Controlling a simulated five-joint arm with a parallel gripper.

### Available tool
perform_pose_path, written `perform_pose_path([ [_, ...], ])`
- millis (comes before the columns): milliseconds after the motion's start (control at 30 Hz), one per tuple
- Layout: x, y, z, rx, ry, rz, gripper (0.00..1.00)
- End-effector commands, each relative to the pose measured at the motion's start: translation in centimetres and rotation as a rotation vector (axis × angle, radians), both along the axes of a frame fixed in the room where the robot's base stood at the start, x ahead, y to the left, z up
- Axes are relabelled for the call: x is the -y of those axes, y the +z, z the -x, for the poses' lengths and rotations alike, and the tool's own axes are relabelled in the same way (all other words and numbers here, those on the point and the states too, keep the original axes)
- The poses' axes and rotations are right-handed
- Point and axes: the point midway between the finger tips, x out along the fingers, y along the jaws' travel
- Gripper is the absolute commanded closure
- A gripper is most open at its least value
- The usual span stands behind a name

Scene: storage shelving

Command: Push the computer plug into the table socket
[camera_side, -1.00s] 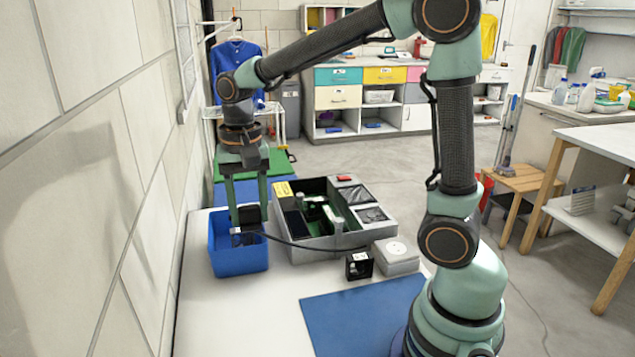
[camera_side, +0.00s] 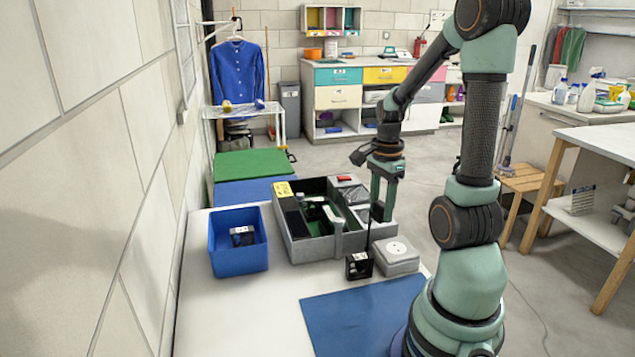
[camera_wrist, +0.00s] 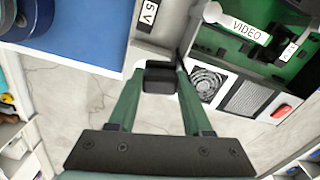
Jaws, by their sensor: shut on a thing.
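My gripper (camera_side: 381,213) is shut on the black computer plug (camera_side: 377,211) and holds it upright in the air. The plug also shows between the green fingers in the wrist view (camera_wrist: 160,77). A black cable hangs from the plug down to a small black box (camera_side: 358,267) on the table. The table socket (camera_side: 397,262), a grey-white block with a round face on top, stands just right of that box. In the side view the plug is above and slightly left of the socket, apart from it. I cannot make out the socket in the wrist view.
A grey open computer case (camera_side: 318,252) with green boards stands left of the socket. A blue bin (camera_side: 239,262) holding a black item (camera_side: 243,236) is at the left. A blue mat (camera_side: 360,312) lies in front. The white table (camera_side: 250,310) is clear at front left.

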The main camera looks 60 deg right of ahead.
Motion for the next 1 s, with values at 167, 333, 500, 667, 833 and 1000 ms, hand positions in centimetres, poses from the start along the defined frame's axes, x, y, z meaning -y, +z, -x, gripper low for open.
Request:
perform_pose_path([
  [167, 1.4, -0.8, 3.3, -0.001, -0.169, -0.001, 0.99],
  [333, 1.8, -1.1, 4.3, 0.001, -0.224, 0.001, 0.99],
  [500, 1.8, -1.1, 4.3, 0.001, -0.227, 0.001, 0.99],
  [667, 1.8, -1.1, 4.3, 0.001, -0.225, 0.001, 0.99],
  [833, 1.8, -1.6, 4.3, -0.001, -0.224, -0.002, 0.99],
  [1000, 1.8, -2.9, 4.3, -0.002, -0.223, -0.002, 0.99],
])
